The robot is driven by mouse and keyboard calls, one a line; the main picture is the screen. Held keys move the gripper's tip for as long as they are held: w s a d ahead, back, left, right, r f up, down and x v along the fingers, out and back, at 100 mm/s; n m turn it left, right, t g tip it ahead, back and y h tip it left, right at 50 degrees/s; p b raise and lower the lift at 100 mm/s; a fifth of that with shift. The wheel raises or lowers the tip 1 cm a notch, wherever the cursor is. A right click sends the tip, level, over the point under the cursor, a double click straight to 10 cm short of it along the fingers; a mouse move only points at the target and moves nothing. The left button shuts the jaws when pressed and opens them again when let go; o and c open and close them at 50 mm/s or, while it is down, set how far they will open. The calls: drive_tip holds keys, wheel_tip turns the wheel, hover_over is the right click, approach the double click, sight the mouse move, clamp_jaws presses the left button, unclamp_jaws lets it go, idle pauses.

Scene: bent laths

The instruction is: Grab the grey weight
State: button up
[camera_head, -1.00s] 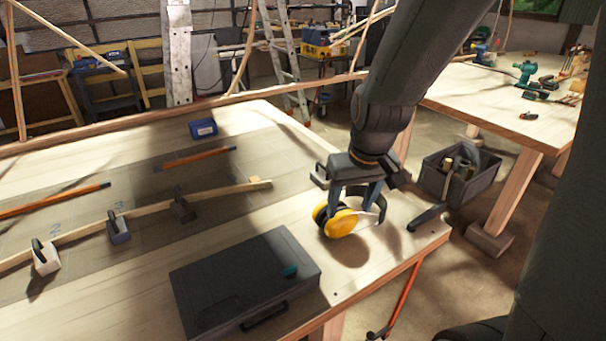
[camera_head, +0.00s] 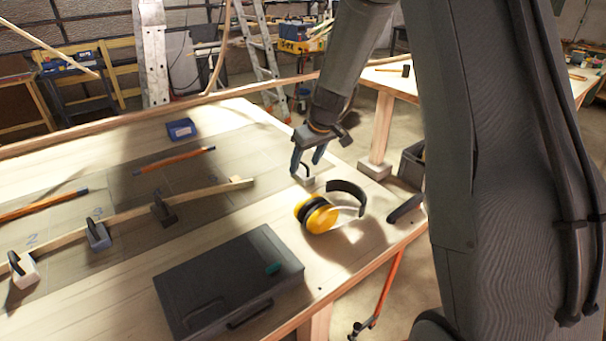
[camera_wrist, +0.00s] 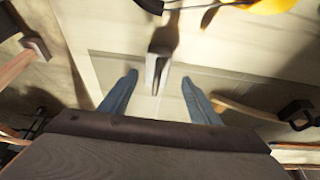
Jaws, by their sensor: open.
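A light grey weight (camera_head: 307,184) with a dark upright handle stands on the workbench (camera_head: 345,258), behind the earmuffs. My gripper (camera_head: 306,165) is open, pointing down at it from just above, with blue fingers either side of the handle in the picture. In the wrist view the weight (camera_wrist: 151,72) lies ahead of and between the open fingertips (camera_wrist: 158,80). I see no contact; the exact gap is hard to judge. Other weights sit along a bent lath (camera_head: 130,220): a whitish one (camera_head: 24,272), a blue-grey one (camera_head: 98,236) and a dark brown one (camera_head: 164,211).
Yellow earmuffs (camera_head: 319,217) with a dark band lie just in front of the weight. A dark case (camera_head: 225,280) lies nearer, a blue box (camera_head: 181,129) farther back. Orange-brown sticks (camera_head: 175,160) lie on the left. The bench's right edge is close.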

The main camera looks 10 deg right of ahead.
sight(304, 173)
drive_tip(key=shift+d+p+x, duration=0.15)
drive_tip(key=shift+p+x, duration=0.25)
drive_tip(key=shift+x, duration=0.7)
drive_tip(key=shift+d+p+x, duration=0.2)
drive_tip(key=shift+p+x, duration=0.15)
drive_tip(key=shift+x, duration=0.75)
drive_tip(key=shift+w, duration=0.1)
drive_tip(key=shift+r, duration=0.1)
clamp_jaws()
